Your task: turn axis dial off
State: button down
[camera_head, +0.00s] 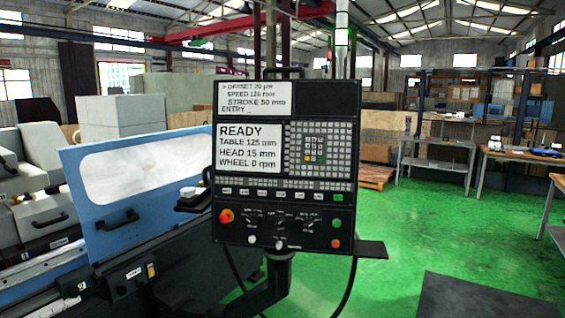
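The black control panel (284,180) stands upright in the middle of the view, facing me. A row of small dark dials sits low on it: a left dial (253,218), a middle dial (281,219) and a right dial (309,221). Their labels are too small to read, so I cannot tell which is the axis dial or where any dial points. The lower screen (250,148) reads READY, TABLE 125 mm, HEAD 15 mm, WHEEL 0 rpm. My gripper is not in view.
A red knob (226,216) is left of the dials; green (337,223) and orange (336,244) buttons are right. A dark bracket (195,202) juts out left of the panel. The grinder's blue door (136,190) is behind left. Green floor (400,230) is open at right.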

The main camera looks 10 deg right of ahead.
aim_at(280, 221)
jog(key=i+j+z, duration=0.2)
jog(key=i+z, duration=0.15)
jog(key=i+j+z, duration=0.35)
jog(key=i, duration=0.1)
